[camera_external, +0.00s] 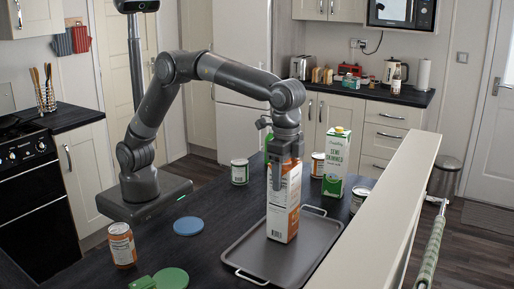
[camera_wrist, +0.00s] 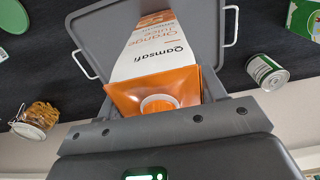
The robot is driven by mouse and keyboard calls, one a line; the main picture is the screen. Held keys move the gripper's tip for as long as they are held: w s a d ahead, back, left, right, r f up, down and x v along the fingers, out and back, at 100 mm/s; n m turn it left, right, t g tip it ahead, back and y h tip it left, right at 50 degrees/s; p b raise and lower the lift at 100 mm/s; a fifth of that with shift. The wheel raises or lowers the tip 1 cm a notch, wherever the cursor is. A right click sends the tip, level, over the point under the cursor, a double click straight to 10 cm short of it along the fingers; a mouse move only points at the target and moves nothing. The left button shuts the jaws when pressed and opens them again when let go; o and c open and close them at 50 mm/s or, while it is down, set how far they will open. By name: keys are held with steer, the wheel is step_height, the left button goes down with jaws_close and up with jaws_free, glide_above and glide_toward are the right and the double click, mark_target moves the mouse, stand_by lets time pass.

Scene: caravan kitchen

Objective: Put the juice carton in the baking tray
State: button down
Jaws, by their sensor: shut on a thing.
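The orange and white juice carton (camera_external: 284,210) stands upright at the baking tray in the external view. In the wrist view the juice carton (camera_wrist: 165,60) shows its orange top with a white cap and the label "Orange Juice". My gripper (camera_external: 284,175) is shut on the carton's upper part from above. The grey baking tray (camera_external: 250,251) with white wire handles lies on the dark counter, and the carton's lower end is over its surface. I cannot tell for sure whether the carton's base touches the tray. The tray (camera_wrist: 92,35) also shows behind the carton in the wrist view.
A green and white milk carton (camera_external: 336,162) stands behind the tray on the right. Cans stand around, one at the front left (camera_external: 122,246) and one behind (camera_external: 240,172). A blue disc (camera_external: 187,226) and a green disc (camera_external: 170,278) lie left of the tray. A raised white ledge (camera_external: 385,215) runs along the right.

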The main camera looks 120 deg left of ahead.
steer(key=shift+c, duration=1.6)
jaws_free()
steer(key=shift+f, duration=0.15)
step_height(320, 180, up, 12)
steer(key=shift+f, duration=0.25)
steer(key=shift+r, duration=0.45)
